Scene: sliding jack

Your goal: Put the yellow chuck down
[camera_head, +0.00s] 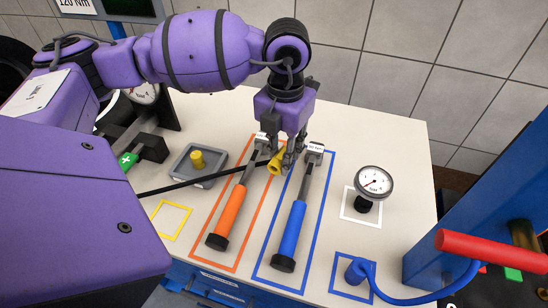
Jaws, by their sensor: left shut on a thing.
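The yellow chuck (276,163) is at the fingertips of my left gripper (286,158), which is shut on it. The chuck is over the table between the heads of the orange-handled and blue-handled tools. Whether it touches the table is unclear. A black hose runs from near the chuck leftward across the table. A yellow square outline (170,220) on the table to the left is empty. My right gripper is not in view.
An orange-handled tool (231,210) and a blue-handled tool (291,230) lie in outlined areas. A grey tray with a yellow knob (197,160) stands left. A gauge (374,182) and a blue hose fitting (356,271) stand right. A red-handled blue frame (480,248) stands far right.

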